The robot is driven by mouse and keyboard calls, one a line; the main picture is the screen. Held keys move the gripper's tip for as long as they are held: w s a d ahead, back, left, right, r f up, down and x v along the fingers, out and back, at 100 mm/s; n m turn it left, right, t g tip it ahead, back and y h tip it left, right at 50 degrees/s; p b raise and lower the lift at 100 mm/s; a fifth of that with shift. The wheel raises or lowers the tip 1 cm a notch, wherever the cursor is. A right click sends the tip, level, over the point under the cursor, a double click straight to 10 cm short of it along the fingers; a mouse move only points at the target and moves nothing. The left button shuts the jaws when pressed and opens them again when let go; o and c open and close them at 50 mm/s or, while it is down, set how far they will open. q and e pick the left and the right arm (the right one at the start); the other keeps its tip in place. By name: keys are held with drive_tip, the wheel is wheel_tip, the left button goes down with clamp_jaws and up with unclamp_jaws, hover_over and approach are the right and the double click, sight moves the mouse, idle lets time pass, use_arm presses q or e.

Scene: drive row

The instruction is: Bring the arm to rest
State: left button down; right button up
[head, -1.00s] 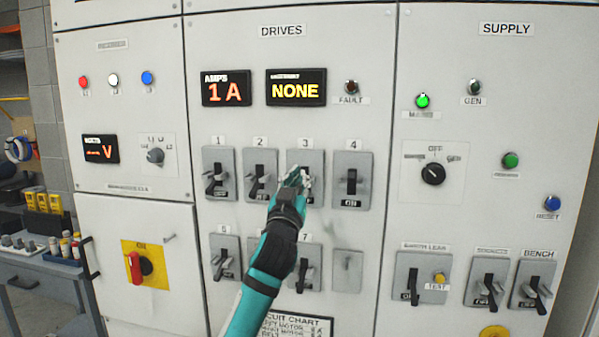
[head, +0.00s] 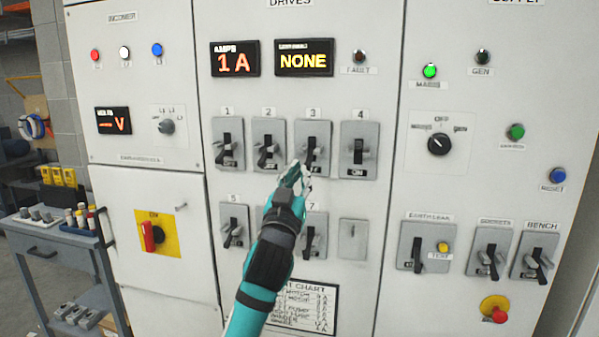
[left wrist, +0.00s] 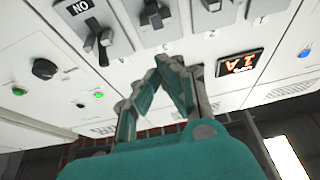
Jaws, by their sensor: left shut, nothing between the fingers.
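My left gripper (head: 294,176) is shut and empty. In the head view it is in front of the drives panel (head: 375,28), just below the switch marked 3 (head: 312,147). Its fingers also show in the left wrist view (left wrist: 165,68), with the panel's switches beyond them. I cannot tell whether the fingertips touch the panel. The arm hides the switch between 5 and 7. The switch marked 4 (head: 359,150) has its lever up, with ON showing below it. My right gripper is not in view.
Displays read 1 A (head: 235,60) and NONE (head: 303,59). A red rotary handle (head: 150,236) juts out at the left, and a red button (head: 495,309) at the lower right. A cart (head: 60,265) with small parts stands at the left.

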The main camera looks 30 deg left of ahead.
use_arm(q)
drive_tip(key=shift+w+a, duration=0.1)
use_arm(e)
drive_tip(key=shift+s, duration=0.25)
use_arm(q)
drive_tip(key=shift+f, duration=0.1)
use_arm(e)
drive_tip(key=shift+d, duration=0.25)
